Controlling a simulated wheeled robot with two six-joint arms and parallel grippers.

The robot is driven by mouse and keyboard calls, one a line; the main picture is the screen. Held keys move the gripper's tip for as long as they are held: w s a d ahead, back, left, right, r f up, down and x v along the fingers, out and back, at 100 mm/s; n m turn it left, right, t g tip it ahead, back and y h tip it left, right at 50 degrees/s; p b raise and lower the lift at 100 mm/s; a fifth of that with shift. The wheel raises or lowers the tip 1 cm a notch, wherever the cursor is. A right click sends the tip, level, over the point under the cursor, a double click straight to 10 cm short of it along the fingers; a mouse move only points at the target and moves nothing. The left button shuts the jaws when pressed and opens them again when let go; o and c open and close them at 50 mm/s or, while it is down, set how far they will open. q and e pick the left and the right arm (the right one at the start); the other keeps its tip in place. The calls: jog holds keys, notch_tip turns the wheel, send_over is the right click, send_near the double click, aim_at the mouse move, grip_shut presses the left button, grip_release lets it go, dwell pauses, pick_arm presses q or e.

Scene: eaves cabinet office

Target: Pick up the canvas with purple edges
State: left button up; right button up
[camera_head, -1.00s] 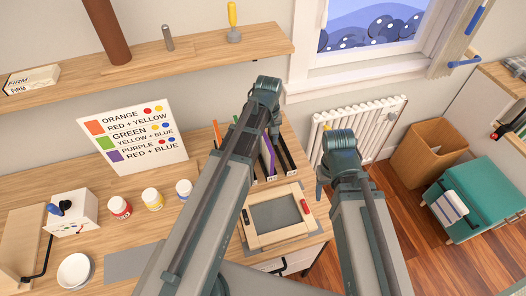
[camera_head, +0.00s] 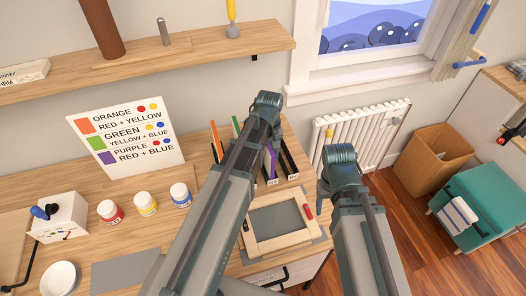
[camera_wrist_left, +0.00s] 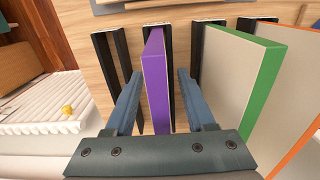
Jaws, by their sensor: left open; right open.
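The canvas with purple edges (camera_wrist_left: 156,85) stands upright in a black slotted rack (camera_wrist_left: 105,48) in the left wrist view. It also shows in the head view (camera_head: 270,160), partly behind my left arm. My left gripper (camera_wrist_left: 157,78) is open, with one finger on each side of the purple canvas. A gap shows between each finger and the canvas. A green-edged canvas (camera_wrist_left: 248,85) and an orange-edged one (camera_wrist_left: 305,100) stand to its right.
A wooden frame with a grey panel (camera_head: 278,222) lies in front of the rack. A colour-mixing sign (camera_head: 125,135) and paint jars (camera_head: 146,204) stand left on the table (camera_head: 200,235). A shelf (camera_head: 150,58) hangs above. A radiator (camera_head: 372,128) is beyond the right end.

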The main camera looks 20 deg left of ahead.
pick_arm(q)
grip_shut()
jog(key=shift+r, duration=0.1)
dwell(0.4)
